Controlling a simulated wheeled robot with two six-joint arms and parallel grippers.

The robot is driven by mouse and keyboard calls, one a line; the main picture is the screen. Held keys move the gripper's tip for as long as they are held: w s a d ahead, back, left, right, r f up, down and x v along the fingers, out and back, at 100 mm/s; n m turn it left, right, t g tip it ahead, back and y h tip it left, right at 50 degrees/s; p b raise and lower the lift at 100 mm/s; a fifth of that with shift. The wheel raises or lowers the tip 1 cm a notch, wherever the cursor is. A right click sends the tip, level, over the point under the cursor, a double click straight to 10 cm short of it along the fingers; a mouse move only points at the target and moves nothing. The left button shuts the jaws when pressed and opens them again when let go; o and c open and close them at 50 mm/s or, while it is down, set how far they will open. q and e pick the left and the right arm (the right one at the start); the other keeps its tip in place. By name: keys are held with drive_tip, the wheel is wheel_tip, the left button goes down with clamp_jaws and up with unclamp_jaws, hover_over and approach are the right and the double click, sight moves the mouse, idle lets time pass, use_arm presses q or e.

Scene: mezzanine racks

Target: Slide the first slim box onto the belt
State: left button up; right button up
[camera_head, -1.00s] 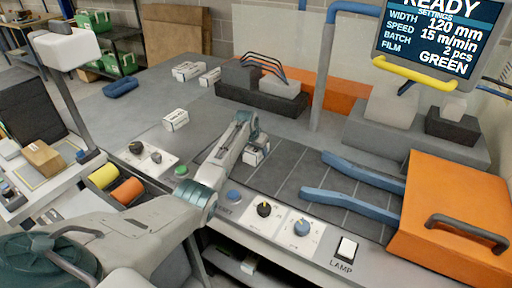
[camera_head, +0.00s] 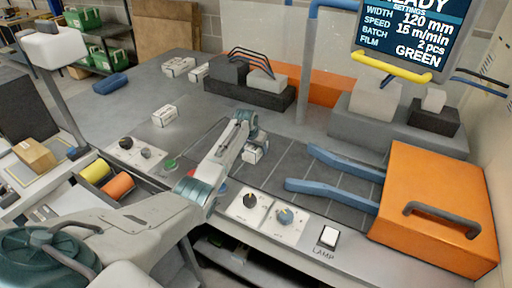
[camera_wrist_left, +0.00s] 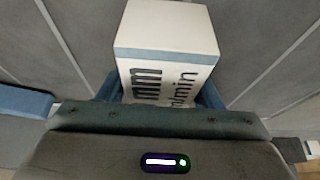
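A slim white box (camera_head: 252,154) stands on the dark lined belt (camera_head: 296,160), near its left end. My left gripper (camera_head: 249,146) reaches over from the front and is down at this box. In the left wrist view the white box (camera_wrist_left: 168,50), with dark print on its near face, sits between the blue fingers, which seem to touch both its sides; the fingertips are partly hidden. Another white box (camera_head: 164,116) lies on the grey table to the left, and more white boxes (camera_head: 178,67) lie at the back. My right gripper is not in view.
Two blue guide rails (camera_head: 335,192) lead to an orange machine housing (camera_head: 435,200) at the right.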

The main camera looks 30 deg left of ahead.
use_arm(q)
drive_tip(key=o, duration=0.4)
drive_tip(key=shift+c, duration=0.2)
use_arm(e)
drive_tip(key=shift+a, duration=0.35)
use_arm(q)
drive_tip(key=shift+r, duration=0.1)
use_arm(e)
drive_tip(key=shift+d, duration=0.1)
use_arm(q)
drive_tip(key=shift+s+r, duration=0.25)
drive_tip(key=shift+r, duration=0.25)
drive_tip(key=b+v, duration=0.1)
drive_tip(key=v, duration=0.7)
drive_tip(key=shift+s+b, duration=0.1)
drive_tip(key=shift+b, duration=0.3)
drive_tip(key=shift+v, duration=0.8)
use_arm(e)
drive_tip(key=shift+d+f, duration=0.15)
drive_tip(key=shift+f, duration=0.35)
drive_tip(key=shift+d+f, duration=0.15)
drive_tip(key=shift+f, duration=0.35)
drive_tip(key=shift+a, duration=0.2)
